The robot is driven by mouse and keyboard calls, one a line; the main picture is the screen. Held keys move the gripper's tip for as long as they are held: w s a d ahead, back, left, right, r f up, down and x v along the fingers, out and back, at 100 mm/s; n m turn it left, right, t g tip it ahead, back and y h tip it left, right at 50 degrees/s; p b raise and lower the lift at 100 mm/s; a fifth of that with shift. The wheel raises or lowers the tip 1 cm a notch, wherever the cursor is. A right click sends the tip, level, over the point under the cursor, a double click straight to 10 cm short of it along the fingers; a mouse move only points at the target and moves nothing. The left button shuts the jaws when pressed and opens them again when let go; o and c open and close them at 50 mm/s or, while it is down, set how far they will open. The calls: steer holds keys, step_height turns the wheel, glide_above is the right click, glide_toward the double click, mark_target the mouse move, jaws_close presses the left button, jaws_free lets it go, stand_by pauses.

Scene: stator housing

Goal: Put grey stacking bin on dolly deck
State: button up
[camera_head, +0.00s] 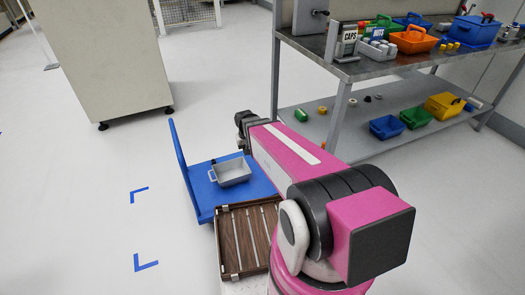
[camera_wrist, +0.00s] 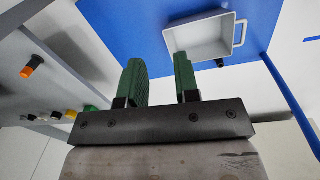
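The grey stacking bin (camera_head: 232,173) sits upright on the blue dolly deck (camera_head: 204,205) in the head view. It looks empty and has a loop handle on its left side. In the wrist view the bin (camera_wrist: 200,38) shows beyond the fingertips, on the blue deck (camera_wrist: 122,18), with its handle at the right. My gripper (camera_wrist: 159,62) has two green fingers standing apart with nothing between them. In the head view my gripper (camera_head: 243,146) is close above the bin's far side, partly hidden by my arm. The fingers appear clear of the bin.
The dolly's upright blue handle (camera_head: 177,148) rises at its left end. A brown slatted panel (camera_head: 246,238) lies in front of the deck. A metal shelf bench (camera_head: 350,68) with several coloured bins stands at right. A beige cabinet (camera_head: 105,60) stands behind. The left floor is clear.

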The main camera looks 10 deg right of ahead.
steer(key=s+d+r, duration=0.6)
steer(key=s, duration=0.2)
steer(key=shift+s+r+m+y, duration=0.2)
steer(key=shift+r+m+y, duration=0.1)
steer(key=shift+r+y, duration=0.1)
steer(key=shift+d+f, duration=0.1)
